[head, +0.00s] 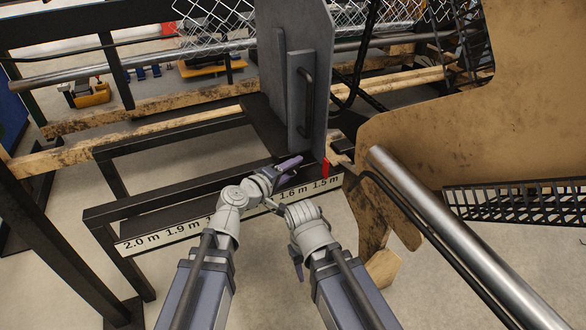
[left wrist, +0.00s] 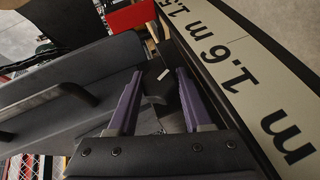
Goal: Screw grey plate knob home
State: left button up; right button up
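The grey plate (head: 302,75) stands upright on the dark frame, with a long dark handle on its face. It also shows in the left wrist view (left wrist: 50,85) at the left. My left gripper (head: 291,165) is low beside the plate's foot, above the scale rail. In the left wrist view its two purple fingers (left wrist: 159,75) are apart with a gap between them. A dark block with a small white mark lies beyond the gap. I cannot make out a knob clearly in either view. My right arm's wrist shows near the middle, but its fingers cannot be made out.
A scale rail (head: 155,240) marked in metres runs along the frame's front edge. A red piece (head: 325,168) sits by the plate's lower right corner, also in the left wrist view (left wrist: 130,18). A thick steel tube (head: 455,240) and a tan panel (head: 440,130) fill the right.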

pick_arm(q)
grip_shut()
jog(key=shift+r+g+p, duration=0.2)
jog(key=shift+g+p, duration=0.1)
jog(key=shift+p, duration=0.3)
jog(key=g+y+p, duration=0.1)
jog(key=p, duration=0.2)
jog(key=m+g+y+p, duration=0.1)
jog(key=y+p, duration=0.1)
jog(key=p, duration=0.1)
jog(key=shift+r+m, duration=0.15)
jog(key=shift+m, duration=0.15)
jog(key=shift+f+m+g+y+p, duration=0.3)
jog(key=shift+g+y+p, duration=0.3)
jog(key=shift+y+p, duration=0.7)
jog(key=shift+o, duration=1.1)
grip_release()
